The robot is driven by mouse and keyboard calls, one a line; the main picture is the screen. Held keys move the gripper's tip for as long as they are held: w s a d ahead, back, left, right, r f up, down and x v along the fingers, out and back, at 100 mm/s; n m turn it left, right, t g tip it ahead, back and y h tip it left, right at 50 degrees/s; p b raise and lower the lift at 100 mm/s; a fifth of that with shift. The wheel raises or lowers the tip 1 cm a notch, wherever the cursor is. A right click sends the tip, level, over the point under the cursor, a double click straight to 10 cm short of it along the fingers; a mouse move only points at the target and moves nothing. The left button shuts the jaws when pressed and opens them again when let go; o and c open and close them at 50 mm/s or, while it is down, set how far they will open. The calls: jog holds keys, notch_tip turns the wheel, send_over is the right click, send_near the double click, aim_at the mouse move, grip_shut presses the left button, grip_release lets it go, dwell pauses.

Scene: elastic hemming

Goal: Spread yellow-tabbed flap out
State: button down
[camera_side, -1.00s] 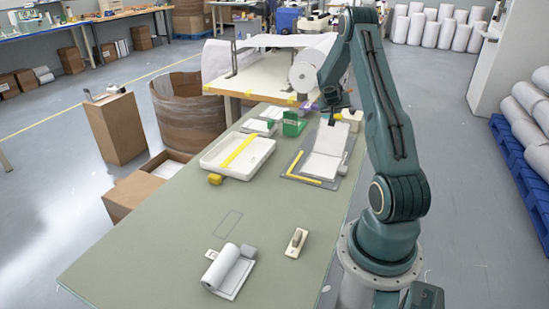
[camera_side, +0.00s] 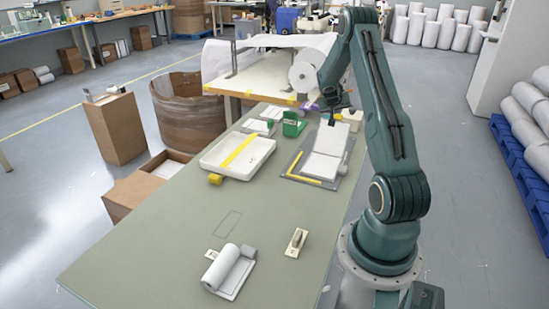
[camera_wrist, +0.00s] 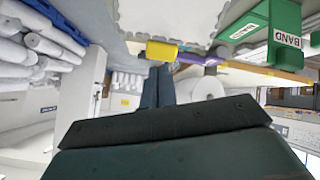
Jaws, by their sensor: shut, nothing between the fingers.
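I cannot tell from the side view where this tab sits on the cloth, or whether the flap is folded.
A green BAND box (camera_side: 293,125) stands left of my gripper. A white tray (camera_side: 210,161) holds a yellow strip (camera_side: 238,151). A white roll (camera_side: 304,75) hangs at the machine table behind.

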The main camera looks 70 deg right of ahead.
aim_at(337, 117)
jog(key=shift+d+f, duration=0.1)
jog(key=shift+d+f, duration=0.25)
jog(key=shift+d, duration=0.05)
jog(key=shift+d+f, duration=0.2)
jog(key=shift+d, duration=0.05)
jog(key=shift+d+f, duration=0.25)
jog(key=shift+d, duration=0.05)
jog(key=shift+d+f, duration=0.25)
jog(key=shift+d+f, duration=0.3)
jog(key=shift+d, duration=0.1)
jog(key=shift+f, duration=0.1)
